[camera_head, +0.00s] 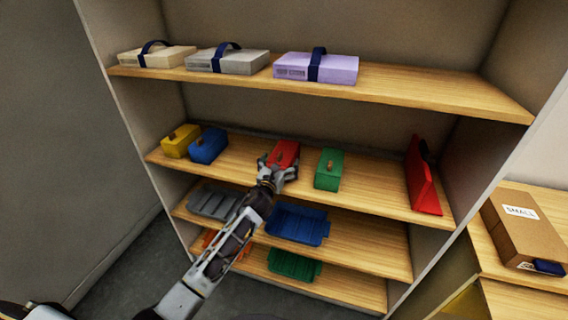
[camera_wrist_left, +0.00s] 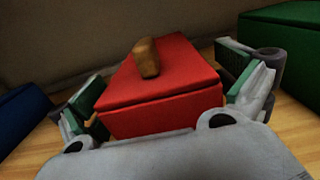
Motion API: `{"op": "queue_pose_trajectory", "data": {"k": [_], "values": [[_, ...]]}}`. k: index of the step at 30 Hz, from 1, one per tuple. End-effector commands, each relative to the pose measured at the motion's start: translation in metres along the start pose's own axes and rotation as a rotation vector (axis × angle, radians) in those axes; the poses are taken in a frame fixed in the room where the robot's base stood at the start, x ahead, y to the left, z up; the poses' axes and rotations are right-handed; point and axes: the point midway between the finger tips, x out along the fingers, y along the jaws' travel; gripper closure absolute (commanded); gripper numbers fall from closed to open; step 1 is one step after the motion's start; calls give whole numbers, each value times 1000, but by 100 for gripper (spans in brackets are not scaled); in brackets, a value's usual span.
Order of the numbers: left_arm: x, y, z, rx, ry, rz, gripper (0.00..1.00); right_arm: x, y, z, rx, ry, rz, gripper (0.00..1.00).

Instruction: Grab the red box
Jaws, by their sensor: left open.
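The red box (camera_head: 285,152) stands on the middle shelf, between the blue box and the green box. In the left wrist view the red box (camera_wrist_left: 160,85) has a brown knob on its lid and fills the space between my fingers. My left gripper (camera_head: 278,171) is open at the front of the red box. In the left wrist view the fingers of my left gripper (camera_wrist_left: 165,105) stand on either side of the box, with gaps that look small. Whether a pad touches it I cannot tell. My right gripper is not in view.
A blue box (camera_head: 208,146) and a yellow box (camera_head: 181,140) stand to the left, a green box (camera_head: 328,169) to the right. A red upright item (camera_head: 422,180) is farther right.

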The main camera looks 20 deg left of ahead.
Motion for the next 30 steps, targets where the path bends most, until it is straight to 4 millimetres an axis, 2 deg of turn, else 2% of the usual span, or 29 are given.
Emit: {"op": "queue_pose_trajectory", "data": {"k": [3, 14, 30], "values": [[0, 0, 0, 0, 0, 0, 0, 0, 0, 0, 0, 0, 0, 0], [0, 0, 0, 0, 0, 0, 46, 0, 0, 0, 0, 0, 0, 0], [0, 0, 8, 2, -3, 0, 48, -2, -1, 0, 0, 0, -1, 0]]}}
